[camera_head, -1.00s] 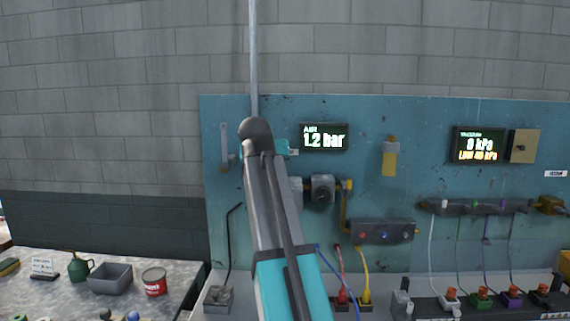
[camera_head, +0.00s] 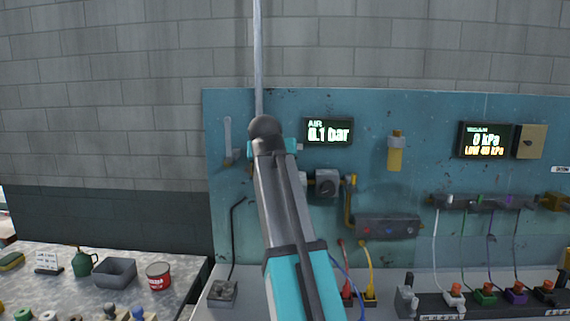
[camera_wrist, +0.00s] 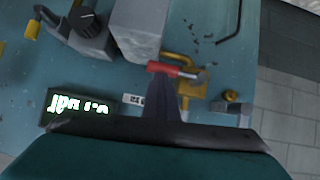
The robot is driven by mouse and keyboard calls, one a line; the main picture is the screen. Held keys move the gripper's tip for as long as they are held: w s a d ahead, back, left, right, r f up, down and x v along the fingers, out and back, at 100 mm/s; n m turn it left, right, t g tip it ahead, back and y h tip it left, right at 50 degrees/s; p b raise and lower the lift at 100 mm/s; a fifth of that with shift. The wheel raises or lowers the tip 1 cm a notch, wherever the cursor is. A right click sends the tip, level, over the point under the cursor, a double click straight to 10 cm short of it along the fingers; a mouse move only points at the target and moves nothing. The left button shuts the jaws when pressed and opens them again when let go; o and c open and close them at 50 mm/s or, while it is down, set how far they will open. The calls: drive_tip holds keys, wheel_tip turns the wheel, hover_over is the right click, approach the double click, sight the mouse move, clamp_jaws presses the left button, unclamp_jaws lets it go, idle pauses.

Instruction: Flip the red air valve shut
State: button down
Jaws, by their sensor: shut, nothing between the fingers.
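The red air valve handle (camera_wrist: 172,69) shows in the wrist view as a short red lever lying nearly level in the picture, at a brass valve body (camera_wrist: 194,88). My gripper (camera_wrist: 163,84) is shut and empty, its fingertips right at the lever; I cannot tell whether they touch it. In the head view my own arm hides the valve and the fingers. The air display (camera_head: 328,131) reads 0.1 bar in the head view; it also shows upside down in the wrist view (camera_wrist: 80,102).
The teal panel (camera_head: 240,110) carries a regulator with a dark knob (camera_head: 326,184), a yellow-bodied filter (camera_head: 395,155) and a vacuum display (camera_head: 484,140). A vertical pipe (camera_head: 258,60) rises above my arm.

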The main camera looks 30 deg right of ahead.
drive_tip(key=shift+r, duration=0.15)
drive_tip(key=d+r+v, duration=0.1)
drive_tip(key=r+v, duration=0.1)
drive_tip(key=v, duration=1)
drive_tip(key=shift+r, duration=0.25)
drive_tip(key=shift+w+r, duration=0.1)
drive_tip(key=shift+r, duration=0.05)
idle(0.6)
